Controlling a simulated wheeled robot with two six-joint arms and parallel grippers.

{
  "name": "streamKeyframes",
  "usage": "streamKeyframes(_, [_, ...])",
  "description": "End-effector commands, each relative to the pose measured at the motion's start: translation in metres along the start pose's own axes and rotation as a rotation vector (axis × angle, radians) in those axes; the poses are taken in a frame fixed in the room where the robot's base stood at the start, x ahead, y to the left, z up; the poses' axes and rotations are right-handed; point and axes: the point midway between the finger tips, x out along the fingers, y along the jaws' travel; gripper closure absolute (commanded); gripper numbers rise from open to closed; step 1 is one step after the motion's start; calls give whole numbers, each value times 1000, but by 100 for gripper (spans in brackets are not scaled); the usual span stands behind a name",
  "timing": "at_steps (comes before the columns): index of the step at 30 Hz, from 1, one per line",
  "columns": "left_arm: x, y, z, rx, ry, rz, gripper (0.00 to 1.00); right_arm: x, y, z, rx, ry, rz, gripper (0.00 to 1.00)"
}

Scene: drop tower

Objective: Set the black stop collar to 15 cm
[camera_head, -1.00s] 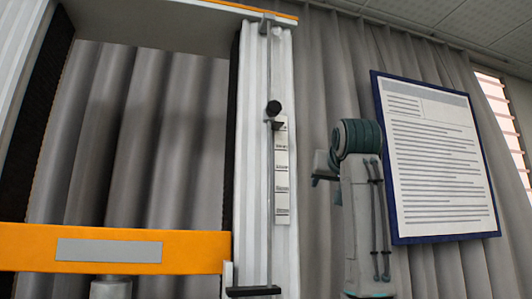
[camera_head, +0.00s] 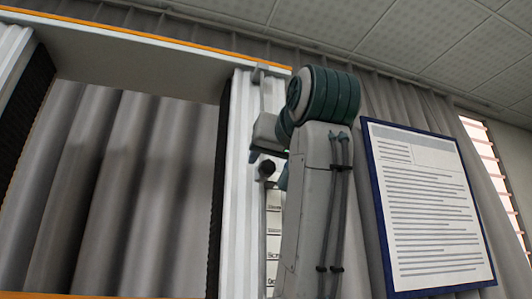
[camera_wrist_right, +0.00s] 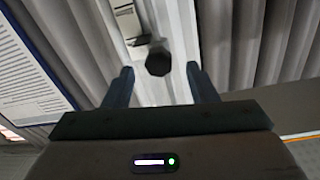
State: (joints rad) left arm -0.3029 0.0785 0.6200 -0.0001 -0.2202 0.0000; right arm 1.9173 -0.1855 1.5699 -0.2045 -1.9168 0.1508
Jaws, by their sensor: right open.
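The black stop collar shows its round knob (camera_head: 267,168) on the thin vertical rod of the white column, beside the upper end of the scale strip (camera_head: 273,228). My right gripper (camera_head: 270,170) is at the knob's height and partly hides the collar. In the right wrist view the open fingers (camera_wrist_right: 160,72) stand on either side of the black knob (camera_wrist_right: 158,62), which appears around the gap between the fingertips; contact cannot be told. Part of the scale strip (camera_wrist_right: 125,18) also shows there. The scale numbers are too small to read. My left gripper is not in view.
The white column (camera_head: 236,200) and the grey top beam (camera_head: 130,65) frame the tower. A grey bracket (camera_head: 259,73) holds the rod's top. A blue-framed notice (camera_head: 430,205) hangs on the right. Grey curtains stand behind.

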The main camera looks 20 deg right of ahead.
Motion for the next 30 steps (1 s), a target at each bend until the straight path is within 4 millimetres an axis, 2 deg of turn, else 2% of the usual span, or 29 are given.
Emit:
streamKeyframes(1, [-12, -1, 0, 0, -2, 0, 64, 12, -1, -5, 0, -4, 1, 48])
streamKeyframes(7, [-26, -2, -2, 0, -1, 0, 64, 38, 0, -2, 0, -2, 1, 48])
streamKeyframes(12, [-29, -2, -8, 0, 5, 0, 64, 47, 0, -1, 0, 0, 1, 48])
streamKeyframes(20, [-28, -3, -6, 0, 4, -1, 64, 48, 0, 0, 0, 1, 0, 48])
streamKeyframes(28, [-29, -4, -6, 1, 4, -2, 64, 48, 0, 0, 0, 0, 1, 99])
streamKeyframes(30, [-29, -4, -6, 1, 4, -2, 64, 48, 0, 0, 0, 0, 1, 100])
